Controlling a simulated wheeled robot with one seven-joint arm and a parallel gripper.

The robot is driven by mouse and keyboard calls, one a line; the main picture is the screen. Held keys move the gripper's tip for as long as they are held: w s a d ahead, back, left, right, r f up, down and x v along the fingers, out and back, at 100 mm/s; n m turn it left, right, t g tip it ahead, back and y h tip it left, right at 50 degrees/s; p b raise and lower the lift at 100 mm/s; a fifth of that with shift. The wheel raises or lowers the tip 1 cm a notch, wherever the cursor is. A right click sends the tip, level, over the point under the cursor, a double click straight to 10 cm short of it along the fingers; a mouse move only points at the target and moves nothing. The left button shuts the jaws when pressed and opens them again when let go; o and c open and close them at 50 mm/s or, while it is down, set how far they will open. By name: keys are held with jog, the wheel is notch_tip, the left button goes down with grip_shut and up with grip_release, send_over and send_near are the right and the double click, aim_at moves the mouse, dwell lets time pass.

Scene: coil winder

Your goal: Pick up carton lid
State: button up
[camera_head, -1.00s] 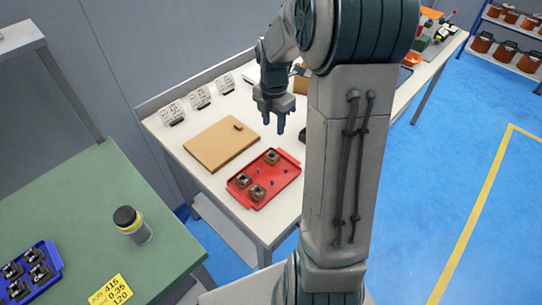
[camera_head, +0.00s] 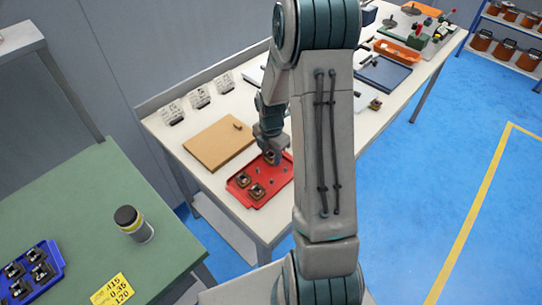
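A flat tan cardboard piece (camera_head: 216,147), which looks like the carton lid, lies on the white bench with a small brown piece (camera_head: 238,127) near its upper right corner. My gripper (camera_head: 271,160) points down over the upper part of the red tray (camera_head: 244,199), to the right of the cardboard and apart from it. The fingertips are at the spot of a small brown coil, which they largely hide. I cannot tell whether they are closed on it. Two other coils (camera_head: 257,190) sit at the tray's near left end.
Several small white cards (camera_head: 199,97) stand along the bench's back edge. A green table (camera_head: 90,220) at left holds a dark-capped bottle (camera_head: 134,224), a blue tray (camera_head: 42,284) and a yellow card (camera_head: 111,290). My arm hides part of the bench.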

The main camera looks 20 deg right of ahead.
jog(key=shift+f, duration=0.1)
jog(key=c, duration=0.6)
